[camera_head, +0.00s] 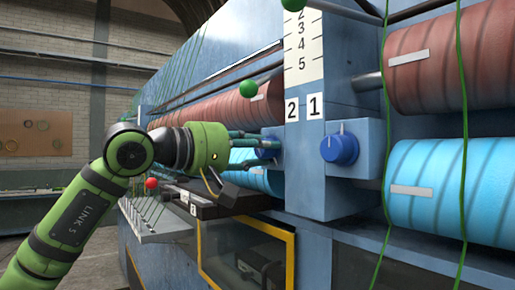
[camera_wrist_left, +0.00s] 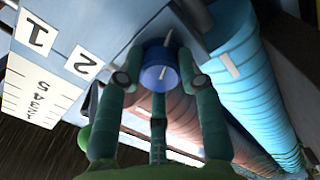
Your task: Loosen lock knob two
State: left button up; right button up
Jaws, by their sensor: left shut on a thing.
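Lock knob two is a blue round knob (camera_wrist_left: 160,75) with a pale pointer line, on the machine's side near the label 2 (camera_wrist_left: 84,65). My left gripper (camera_wrist_left: 160,88) is shut on it, with green fingers around its rim. In the head view my left gripper (camera_head: 268,147) reaches in from the left to this knob, left of the label 2 plate (camera_head: 292,108). The fingers hide most of the knob there. My right gripper is not in view.
A second blue knob (camera_head: 340,148) stands free on the front face below label 1 (camera_head: 314,105). Red rolls (camera_head: 425,62) and blue rolls (camera_head: 430,190) with green strands lie to the right. A dark ledge (camera_head: 225,202) runs under my left gripper. A green ball (camera_head: 248,89) is above it.

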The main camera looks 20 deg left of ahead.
pick_arm(q)
jog(key=o, duration=1.1)
jog(key=shift+o, duration=0.2)
jog(key=v, duration=1.2)
